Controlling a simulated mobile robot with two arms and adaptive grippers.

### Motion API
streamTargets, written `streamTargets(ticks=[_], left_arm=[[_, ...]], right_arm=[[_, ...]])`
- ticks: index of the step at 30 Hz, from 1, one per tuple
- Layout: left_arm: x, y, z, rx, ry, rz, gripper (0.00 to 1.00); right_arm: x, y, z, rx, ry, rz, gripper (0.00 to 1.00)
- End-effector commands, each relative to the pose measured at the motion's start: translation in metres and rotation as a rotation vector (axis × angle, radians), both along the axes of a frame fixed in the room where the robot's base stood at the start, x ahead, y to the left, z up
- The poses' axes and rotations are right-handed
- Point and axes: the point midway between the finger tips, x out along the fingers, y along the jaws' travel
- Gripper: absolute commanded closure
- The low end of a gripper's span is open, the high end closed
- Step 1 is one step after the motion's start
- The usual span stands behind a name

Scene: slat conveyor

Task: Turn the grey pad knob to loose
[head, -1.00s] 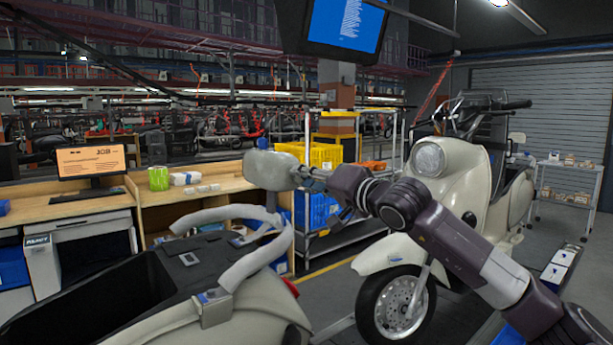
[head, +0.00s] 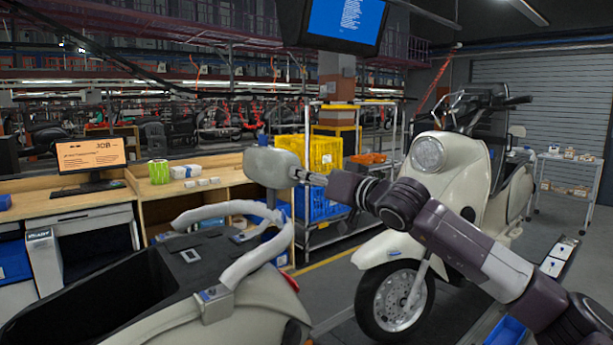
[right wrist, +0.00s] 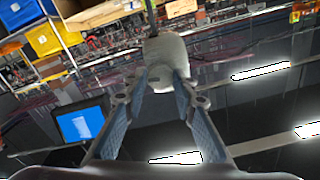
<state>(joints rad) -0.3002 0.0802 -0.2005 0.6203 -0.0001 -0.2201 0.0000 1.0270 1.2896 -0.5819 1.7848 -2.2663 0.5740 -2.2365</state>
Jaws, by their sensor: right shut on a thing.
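A pale grey rounded pad (head: 272,167) is at the middle of the head view, above and behind the rail of the near scooter. A small blue piece (head: 262,139) sticks up at its top; I cannot tell if this is the knob. My right gripper (head: 308,177) reaches the pad's right side from the right. In the right wrist view the fingers (right wrist: 167,78) are shut on a pale grey rounded piece (right wrist: 165,55), which looks like the pad. Any knob setting is too small to read. My left gripper is out of view.
The near scooter body (head: 262,312) with a curved pale rail (head: 245,265) fills the lower left. A whole cream scooter (head: 455,165) stands behind my right arm. A wooden bench (head: 75,203) with a monitor (head: 92,155) is at left. Yellow (head: 325,152) and blue crates stand behind.

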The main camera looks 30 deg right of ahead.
Motion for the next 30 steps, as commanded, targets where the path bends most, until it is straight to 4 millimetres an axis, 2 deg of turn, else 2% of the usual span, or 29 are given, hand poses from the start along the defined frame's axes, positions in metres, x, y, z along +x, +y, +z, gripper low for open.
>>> streamTargets(ticks=[8,9,14,23,30], left_arm=[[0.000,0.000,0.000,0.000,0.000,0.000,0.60],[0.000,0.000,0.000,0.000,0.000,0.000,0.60],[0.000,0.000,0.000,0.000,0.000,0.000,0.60],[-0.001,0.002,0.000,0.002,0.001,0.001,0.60],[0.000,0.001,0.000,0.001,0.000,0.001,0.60]], right_arm=[[0.000,0.001,-0.002,0.001,0.004,0.000,0.99],[0.000,0.001,-0.002,0.001,0.005,0.001,0.74],[0.000,0.001,-0.002,0.001,0.003,0.001,0.57],[-0.001,0.000,-0.001,0.001,0.001,-0.001,0.57],[-0.022,-0.003,-0.001,-0.003,0.002,-0.003,0.57]])
